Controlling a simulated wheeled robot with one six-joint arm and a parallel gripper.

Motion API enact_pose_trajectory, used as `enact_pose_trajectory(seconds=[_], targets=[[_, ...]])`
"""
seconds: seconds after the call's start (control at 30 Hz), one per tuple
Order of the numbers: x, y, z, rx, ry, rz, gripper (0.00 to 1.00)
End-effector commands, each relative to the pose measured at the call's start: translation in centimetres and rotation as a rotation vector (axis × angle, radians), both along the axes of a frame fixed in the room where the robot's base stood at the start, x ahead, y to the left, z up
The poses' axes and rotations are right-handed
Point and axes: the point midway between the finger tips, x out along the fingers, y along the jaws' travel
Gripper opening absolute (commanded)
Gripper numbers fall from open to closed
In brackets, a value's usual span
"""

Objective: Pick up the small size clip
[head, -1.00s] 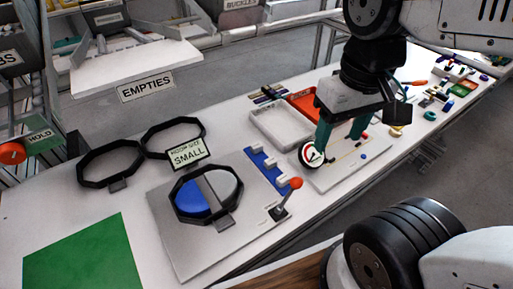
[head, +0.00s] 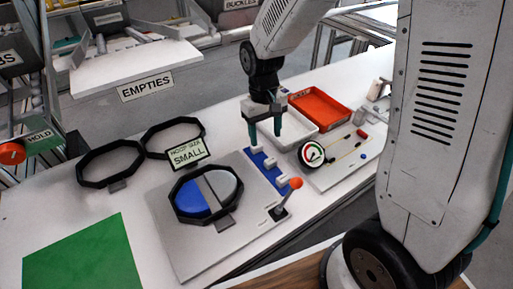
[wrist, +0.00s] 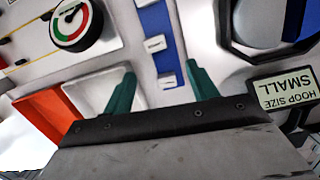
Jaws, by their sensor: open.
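A blue strip (head: 272,170) holds a short row of white clips, with the clip nearest my gripper (head: 257,149) at its far end. I cannot tell from any marking which clip is the small size. My gripper (head: 264,131) is open and empty, pointing down above the far end of the strip. In the wrist view, the green fingers of my gripper (wrist: 162,72) stand on either side of the strip's end clip (wrist: 167,80), apart from it. Another white clip (wrist: 155,44) sits farther along the blue strip.
A sign reading "HOOP SIZE SMALL" (head: 187,154) stands left of the strip. A hoop fixture (head: 207,195) and an orange-knobbed lever (head: 295,184) are nearby. A white tray (head: 297,128), an orange tray (head: 322,105) and a round dial (head: 311,154) lie to the right.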

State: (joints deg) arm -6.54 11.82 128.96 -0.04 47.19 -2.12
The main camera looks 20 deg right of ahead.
Motion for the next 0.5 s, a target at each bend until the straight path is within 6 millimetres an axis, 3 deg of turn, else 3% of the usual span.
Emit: enact_pose_trajectory(seconds=[0.07,0.17,0.5], targets=[[1.9,0.3,-1.1,0.005,-0.035,0.007,0.58],[4.3,0.6,-0.7,0.015,-0.116,0.014,0.58],[4.5,0.7,-3.8,0.017,-0.136,0.018,0.58]])
